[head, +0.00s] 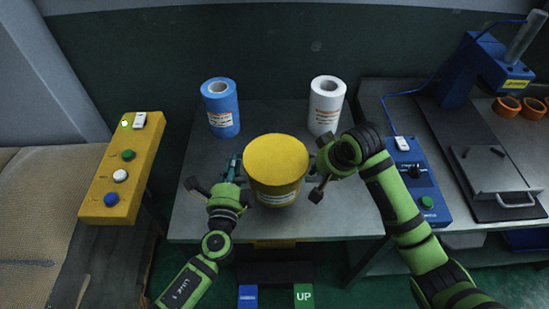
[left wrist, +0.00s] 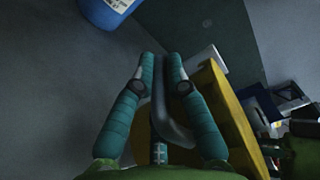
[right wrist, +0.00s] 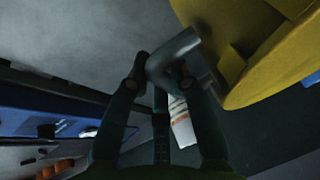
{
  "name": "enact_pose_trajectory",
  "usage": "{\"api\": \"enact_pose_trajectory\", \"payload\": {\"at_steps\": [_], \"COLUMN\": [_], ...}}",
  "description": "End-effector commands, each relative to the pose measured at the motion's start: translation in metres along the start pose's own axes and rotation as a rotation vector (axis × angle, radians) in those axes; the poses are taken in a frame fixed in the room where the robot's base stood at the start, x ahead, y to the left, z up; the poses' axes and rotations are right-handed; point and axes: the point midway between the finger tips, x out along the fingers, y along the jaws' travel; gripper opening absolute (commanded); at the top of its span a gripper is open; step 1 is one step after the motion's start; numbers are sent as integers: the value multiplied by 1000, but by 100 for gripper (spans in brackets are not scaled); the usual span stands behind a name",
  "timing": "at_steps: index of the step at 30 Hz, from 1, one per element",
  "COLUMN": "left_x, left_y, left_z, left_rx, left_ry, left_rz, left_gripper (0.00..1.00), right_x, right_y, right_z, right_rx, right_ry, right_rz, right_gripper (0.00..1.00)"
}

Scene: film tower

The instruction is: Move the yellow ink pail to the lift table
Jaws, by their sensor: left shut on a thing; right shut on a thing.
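The yellow ink pail (head: 276,164) stands upright in the middle of the grey table (head: 200,221), lid on, in the head view. Its side shows in the left wrist view (left wrist: 221,104) and the right wrist view (right wrist: 270,60). My left gripper (head: 229,171) is at the pail's left side, its fingers (left wrist: 163,62) closed around a dark curved handle (left wrist: 175,128). My right gripper (head: 317,170) is at the pail's right side, its fingers (right wrist: 160,65) closed around a grey bent handle (right wrist: 172,52). I cannot tell whether the pail touches the tabletop.
A blue roll (head: 221,107) and a white roll (head: 326,105) stand behind the pail. A yellow button box (head: 122,168) is at the left and a blue one (head: 419,180) at the right. Blue and green "UP" pedals (head: 304,296) lie below the table's front edge.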

Motion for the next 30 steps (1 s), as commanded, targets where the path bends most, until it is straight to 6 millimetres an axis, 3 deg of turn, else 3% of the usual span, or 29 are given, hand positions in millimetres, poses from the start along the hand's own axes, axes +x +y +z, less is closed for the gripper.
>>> {"api": "enact_pose_trajectory", "payload": {"at_steps": [27, 28, 29, 30], "left_x": [1, 1, 1, 1], "left_y": [48, 48, 46, 46], "left_z": [-9, -9, -9, -9], "left_rx": [1, 1, 1, 1], "left_ry": [-2, -1, -1, -1], "left_rz": [-2, 1, 1, 1], "left_gripper": [0, 23, 35, 38], "right_x": [45, 43, 42, 42], "right_y": [10, 10, 10, 9], "right_z": [17, 17, 17, 17], "right_rx": [-4, -3, -3, -3], "right_ry": [6, 3, 2, 2], "right_rz": [2, 3, 3, 3], "right_gripper": [0, 30, 42, 46]}}
